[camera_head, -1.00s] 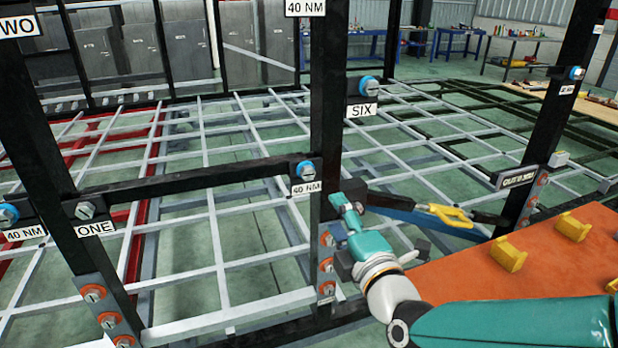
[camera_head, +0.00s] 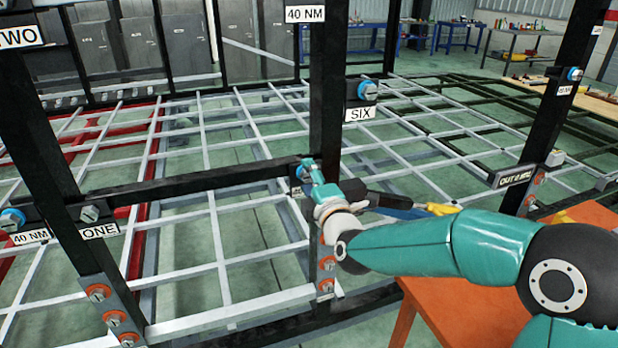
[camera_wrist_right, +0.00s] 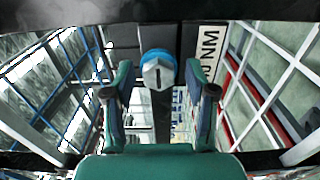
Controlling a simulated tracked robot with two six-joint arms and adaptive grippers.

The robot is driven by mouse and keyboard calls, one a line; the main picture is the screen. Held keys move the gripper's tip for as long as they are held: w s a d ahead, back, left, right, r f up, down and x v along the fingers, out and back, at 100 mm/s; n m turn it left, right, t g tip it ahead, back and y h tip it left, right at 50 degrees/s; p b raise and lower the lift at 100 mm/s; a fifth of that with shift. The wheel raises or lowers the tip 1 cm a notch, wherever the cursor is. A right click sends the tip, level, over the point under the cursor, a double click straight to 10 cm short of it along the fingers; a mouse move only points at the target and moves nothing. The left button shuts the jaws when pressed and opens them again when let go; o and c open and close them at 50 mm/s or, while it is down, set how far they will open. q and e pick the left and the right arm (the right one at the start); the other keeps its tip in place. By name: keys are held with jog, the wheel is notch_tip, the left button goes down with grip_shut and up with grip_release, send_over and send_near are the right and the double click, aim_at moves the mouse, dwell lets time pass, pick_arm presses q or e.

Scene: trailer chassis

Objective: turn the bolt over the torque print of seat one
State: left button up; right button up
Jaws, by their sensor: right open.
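The ONE label (camera_head: 100,231) is on the left post, with a plain grey bolt (camera_head: 90,214) above it. A beam runs from there to the middle post, where my right gripper (camera_head: 307,168) is in front of a blue-collared bolt, mostly hiding it. In the right wrist view this bolt (camera_wrist_right: 158,70) has a grey slotted head and lies between the two open fingers, slightly beyond their tips. I cannot tell whether they touch it. My left gripper is not in view.
Another blue-collared bolt (camera_head: 12,219) sits over a 40 NM print (camera_head: 30,237) at the left. A further one (camera_head: 367,90) sits over the SIX label (camera_head: 358,113). An orange table (camera_head: 465,308) stands under my right arm. Dark posts and a grey floor lattice surround the work.

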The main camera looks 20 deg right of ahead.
grip_shut()
jog(key=shift+f, duration=0.1)
